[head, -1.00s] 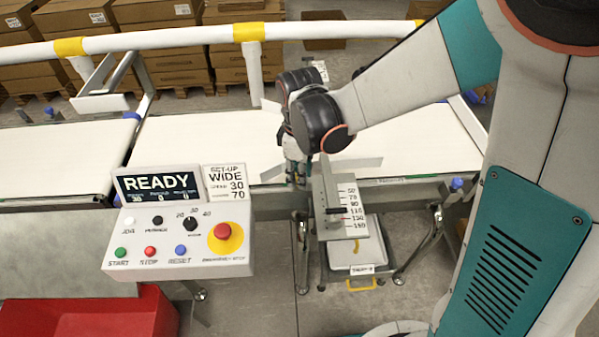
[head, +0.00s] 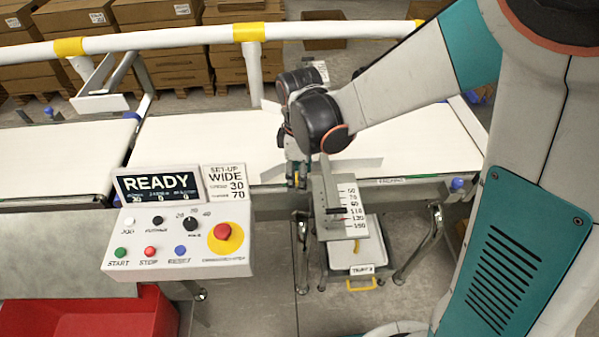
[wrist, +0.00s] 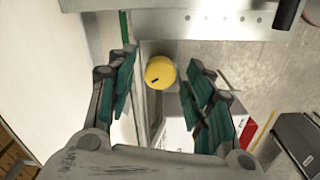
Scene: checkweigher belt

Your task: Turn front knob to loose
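A round yellow knob (wrist: 160,73) with a short dark mark on its face shows in the wrist view, beside the belt's metal edge. My gripper (wrist: 164,95) is open, with one green-padded finger on each side of the knob. Gaps show between the knob and both fingers, so it is not gripped. In the head view my gripper (head: 297,180) points down at the belt's front edge, left of the scale plate (head: 348,200). I cannot clearly make out the knob there.
The scale plate with its dark handle stands close to my gripper's right. The control panel (head: 180,240) reads READY, and a card (head: 225,182) beside it reads WIDE, 30 and 70. The white belt (head: 210,140) is empty. A red bin (head: 85,318) sits at lower left.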

